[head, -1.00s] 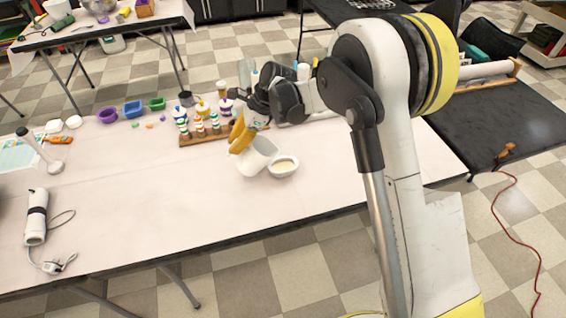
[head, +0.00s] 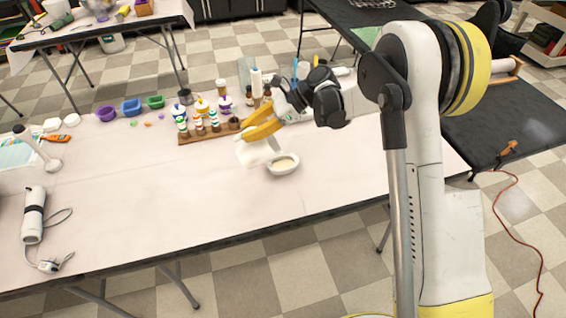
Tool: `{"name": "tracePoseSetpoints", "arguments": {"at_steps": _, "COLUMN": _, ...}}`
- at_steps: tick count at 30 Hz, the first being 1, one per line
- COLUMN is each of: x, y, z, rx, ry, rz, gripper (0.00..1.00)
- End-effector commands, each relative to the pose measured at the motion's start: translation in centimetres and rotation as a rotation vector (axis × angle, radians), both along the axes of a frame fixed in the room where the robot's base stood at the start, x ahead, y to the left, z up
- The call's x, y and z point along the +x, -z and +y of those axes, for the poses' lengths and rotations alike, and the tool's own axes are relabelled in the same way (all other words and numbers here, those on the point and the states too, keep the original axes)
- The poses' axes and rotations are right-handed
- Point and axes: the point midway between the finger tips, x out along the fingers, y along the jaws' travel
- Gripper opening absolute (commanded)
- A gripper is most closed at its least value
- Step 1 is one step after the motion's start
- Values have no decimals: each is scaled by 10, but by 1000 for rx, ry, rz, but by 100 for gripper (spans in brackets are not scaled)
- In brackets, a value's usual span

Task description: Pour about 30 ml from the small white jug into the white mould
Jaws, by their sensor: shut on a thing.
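The small white jug (head: 254,152) is held above the table at the left of the white mould (head: 283,169). It looks tilted, but its pale shape blends with the tablecloth, and its rim and contents are hard to make out. My gripper (head: 258,132), with yellow fingers, is shut on the jug from above and behind. The mould is a shallow white dish standing on the table, with cream-coloured material in it. The jug's right side lies close to the mould's left edge in the picture. I cannot tell whether any liquid is flowing between them.
A wooden rack (head: 208,134) with several small bottles stands just behind and left of the jug. More bottles and a clear beaker (head: 245,72) stand behind my gripper. Purple, blue and green containers (head: 132,107) are at the back left.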

Motion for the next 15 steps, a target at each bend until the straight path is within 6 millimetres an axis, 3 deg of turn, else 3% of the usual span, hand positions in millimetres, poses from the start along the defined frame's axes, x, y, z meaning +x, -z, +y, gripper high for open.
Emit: {"name": "tracePoseSetpoints", "arguments": {"at_steps": 15, "x": 1, "y": -1, "z": -7, "rx": 67, "ry": 0, "rz": 11, "gripper": 0}}
